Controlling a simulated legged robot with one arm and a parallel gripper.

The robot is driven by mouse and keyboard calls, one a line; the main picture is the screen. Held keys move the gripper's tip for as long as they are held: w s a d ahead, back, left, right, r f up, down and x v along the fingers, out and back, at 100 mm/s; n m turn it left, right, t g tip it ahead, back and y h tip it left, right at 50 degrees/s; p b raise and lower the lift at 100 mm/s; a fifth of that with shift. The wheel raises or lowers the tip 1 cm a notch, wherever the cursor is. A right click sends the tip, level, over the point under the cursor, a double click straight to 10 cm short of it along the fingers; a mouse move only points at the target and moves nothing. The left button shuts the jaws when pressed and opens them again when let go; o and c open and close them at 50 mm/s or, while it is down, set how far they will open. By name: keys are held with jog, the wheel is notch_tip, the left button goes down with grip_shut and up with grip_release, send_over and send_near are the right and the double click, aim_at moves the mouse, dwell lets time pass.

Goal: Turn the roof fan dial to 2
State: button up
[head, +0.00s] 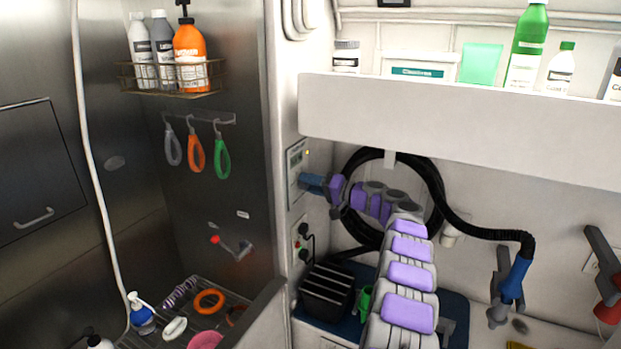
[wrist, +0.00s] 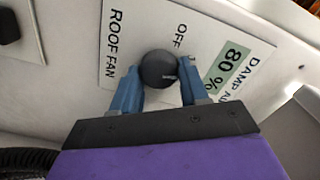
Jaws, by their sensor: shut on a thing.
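The roof fan dial (wrist: 159,69) is a round black knob on a white panel marked "ROOF FAN" and "OFF" in the wrist view. My gripper (wrist: 157,80) has its two blue fingers shut on the dial, one on each side. A small light mark shows near the knob's right edge, pointing roughly toward the side of "OFF". No number 2 is visible. In the head view my gripper (head: 314,183) reaches the control panel (head: 296,165) on the narrow white wall, and the dial is hidden behind it.
A green display reading 80 % (wrist: 228,70) is beside the dial. Below the panel is a socket plate (head: 299,240) with black plugs. A black hose (head: 440,205) coils behind my arm. A white shelf (head: 450,130) with bottles overhangs it.

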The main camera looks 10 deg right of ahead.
jog(key=shift+f+m+p, duration=0.15)
jog(key=shift+m+p, duration=1.2)
jog(key=shift+m, duration=0.55)
jog(key=shift+f+m+p, duration=0.1)
jog(key=shift+m+p, duration=1.2)
jog(key=shift+m, duration=0.6)
jog(key=o, duration=0.6)
jog(key=shift+o, duration=1.4)
jog(key=shift+w+d+f, duration=0.1)
jog(key=shift+w+f, duration=0.1)
jog(key=shift+w, duration=0.05)
jog(key=shift+o, duration=0.7)
jog(key=shift+r, duration=0.1)
jog(key=v, duration=1.7)
jog(key=shift+s+d, duration=0.2)
